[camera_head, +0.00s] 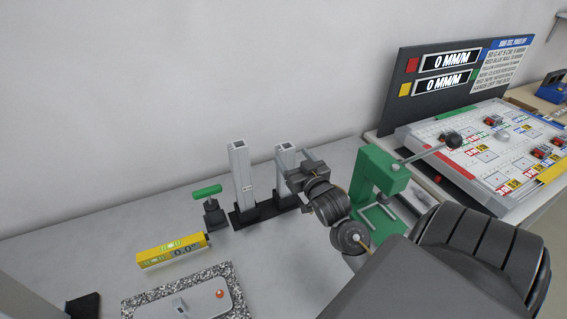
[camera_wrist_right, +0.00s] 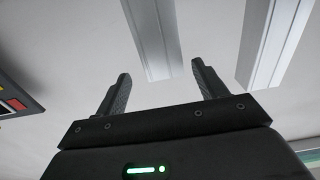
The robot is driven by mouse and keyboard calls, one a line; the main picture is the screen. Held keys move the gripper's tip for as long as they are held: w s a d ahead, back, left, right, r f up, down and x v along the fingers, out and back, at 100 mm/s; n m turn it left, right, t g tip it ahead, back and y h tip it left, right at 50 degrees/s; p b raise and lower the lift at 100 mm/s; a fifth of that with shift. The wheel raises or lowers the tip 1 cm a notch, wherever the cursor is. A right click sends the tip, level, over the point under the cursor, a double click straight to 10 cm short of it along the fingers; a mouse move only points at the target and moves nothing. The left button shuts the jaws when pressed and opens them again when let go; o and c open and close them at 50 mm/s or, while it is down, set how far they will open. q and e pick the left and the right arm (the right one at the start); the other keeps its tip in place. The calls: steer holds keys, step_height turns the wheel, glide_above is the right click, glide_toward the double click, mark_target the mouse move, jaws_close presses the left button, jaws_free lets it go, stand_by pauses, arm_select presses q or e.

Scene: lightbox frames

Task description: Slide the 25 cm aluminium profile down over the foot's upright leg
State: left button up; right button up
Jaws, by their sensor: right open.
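Two silver aluminium profiles, one on the left (camera_head: 241,172) and one on the right (camera_head: 284,157), stand upright on a black base (camera_head: 243,220). A small label on the left one is unreadable. My right gripper (camera_head: 296,170) is open at the right profile, which it partly hides. In the right wrist view the open fingers (camera_wrist_right: 160,70) point towards one profile (camera_wrist_right: 155,38), apart from it; the other profile (camera_wrist_right: 270,45) is off to the right. A grey plate (camera_head: 205,304) with a small upright piece and an orange knob, possibly the foot, lies front left. My left gripper is not visible.
A yellow level (camera_head: 172,251) and a green-handled tool (camera_head: 207,191) are left of the profiles. A green press (camera_head: 370,185) stands close right of my gripper. A speckled slab (camera_head: 140,302) is under the grey plate. A display board (camera_head: 440,75) stands at the right.

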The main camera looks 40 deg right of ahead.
mark_target(288, 154)
steer(key=shift+w+r, duration=0.15)
steer(key=shift+w, duration=0.1)
steer(key=p+x, duration=0.2)
steer(key=x, duration=0.1)
steer(key=shift+w+a, duration=0.1)
steer(key=shift+w, duration=0.25)
steer(key=shift+w+p, duration=0.3)
steer(key=shift+w, duration=0.2)
steer(key=shift+s, duration=0.1)
steer(key=shift+c, duration=0.9)
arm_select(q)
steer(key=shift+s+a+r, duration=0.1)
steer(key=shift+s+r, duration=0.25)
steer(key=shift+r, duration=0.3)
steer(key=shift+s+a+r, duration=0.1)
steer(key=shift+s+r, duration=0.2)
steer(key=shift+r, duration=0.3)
arm_select(e)
steer(key=c, duration=1.3)
